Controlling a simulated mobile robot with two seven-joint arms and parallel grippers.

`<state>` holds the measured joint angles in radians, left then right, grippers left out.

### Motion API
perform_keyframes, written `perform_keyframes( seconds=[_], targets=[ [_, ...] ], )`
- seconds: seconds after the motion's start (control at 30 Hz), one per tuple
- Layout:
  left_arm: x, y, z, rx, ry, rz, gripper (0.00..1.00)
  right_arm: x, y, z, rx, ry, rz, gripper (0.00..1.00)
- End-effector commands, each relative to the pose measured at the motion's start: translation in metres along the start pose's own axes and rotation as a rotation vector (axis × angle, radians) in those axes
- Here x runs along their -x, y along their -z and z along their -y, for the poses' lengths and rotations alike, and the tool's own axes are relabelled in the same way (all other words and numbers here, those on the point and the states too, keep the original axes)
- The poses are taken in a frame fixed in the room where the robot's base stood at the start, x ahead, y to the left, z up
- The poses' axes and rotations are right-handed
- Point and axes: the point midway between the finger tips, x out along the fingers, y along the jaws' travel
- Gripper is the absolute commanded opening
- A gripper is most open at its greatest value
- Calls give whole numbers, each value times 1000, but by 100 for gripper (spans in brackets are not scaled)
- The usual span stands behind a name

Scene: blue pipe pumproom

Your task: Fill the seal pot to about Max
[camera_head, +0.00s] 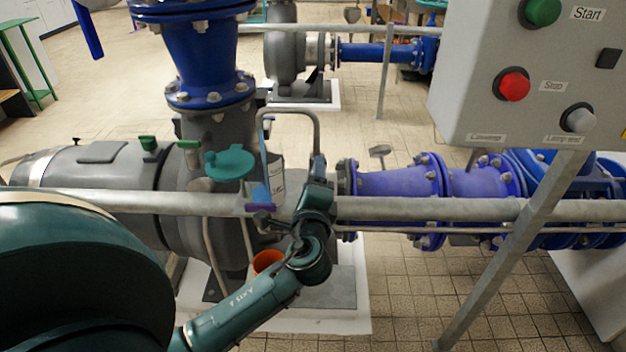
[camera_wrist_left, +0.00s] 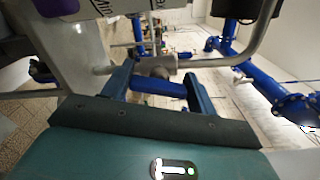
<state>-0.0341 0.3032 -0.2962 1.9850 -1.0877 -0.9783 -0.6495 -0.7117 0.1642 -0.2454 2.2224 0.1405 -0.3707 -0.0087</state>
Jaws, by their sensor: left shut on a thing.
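What looks like the seal pot (camera_head: 278,163) is a pale vessel with a lettered label, beside the big grey pump. A blue patch (camera_head: 262,192) shows at its lower left; I cannot read a level or a Max mark. A grey bent tube (camera_head: 292,113) arches over it, and it also shows in the wrist view (camera_wrist_left: 255,45). My left gripper (camera_head: 318,165) points up at the tube's right leg. In the wrist view its fingers (camera_wrist_left: 160,80) stand either side of a grey fitting (camera_wrist_left: 158,67) on the tube, shut on it. My right gripper is out of view.
A grey rail (camera_head: 420,208) crosses in front of the pump. A teal disc (camera_head: 230,163) and an orange cup (camera_head: 267,261) are left of my gripper. A control box (camera_head: 540,110) hangs at the right. Blue pipes (camera_head: 395,183) run right; tiled floor lies open below.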

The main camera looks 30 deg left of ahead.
Motion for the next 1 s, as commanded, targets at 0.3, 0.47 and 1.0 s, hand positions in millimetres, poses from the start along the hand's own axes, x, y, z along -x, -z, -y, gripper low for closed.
perform_keyframes(
  seconds=[0.3, 0.47, 1.0],
  targets=[
    [0, 1, -1, -1, -2, -2, 80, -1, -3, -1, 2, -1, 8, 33],
    [0, 0, 0, -1, -1, -1, 80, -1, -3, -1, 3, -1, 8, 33],
    [84, 1, -2, 1, -6, -3, 80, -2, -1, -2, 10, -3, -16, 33]
  ],
)
